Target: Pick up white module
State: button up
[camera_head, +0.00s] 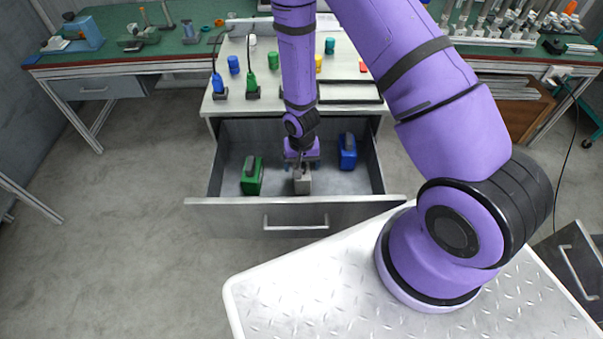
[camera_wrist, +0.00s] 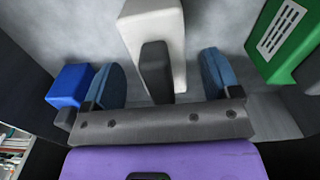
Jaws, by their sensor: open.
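The white module (camera_head: 303,186) is a pale block lying in the open drawer, between a green and a blue module. In the wrist view the white module (camera_wrist: 178,22) has a dark grey raised handle on top, which sits between my two fingers. My gripper (camera_head: 301,163) is over it, pointing down into the drawer. In the wrist view my gripper (camera_wrist: 160,80) is open, with a blue-padded finger on each side of the module and a visible gap on both sides. My gripper partly hides the module in the head view.
The drawer (camera_head: 230,207) is pulled out, its walls around my gripper. A green module (camera_head: 252,178) lies left and a blue module (camera_head: 348,152) right in it. The cabinet top (camera_head: 228,104) above carries small coloured cylinders and cables. Bare drawer floor shows between the modules.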

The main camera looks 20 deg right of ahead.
jog(key=shift+f, duration=0.6)
jog(key=c, duration=1.2)
jog(key=shift+r, duration=0.15)
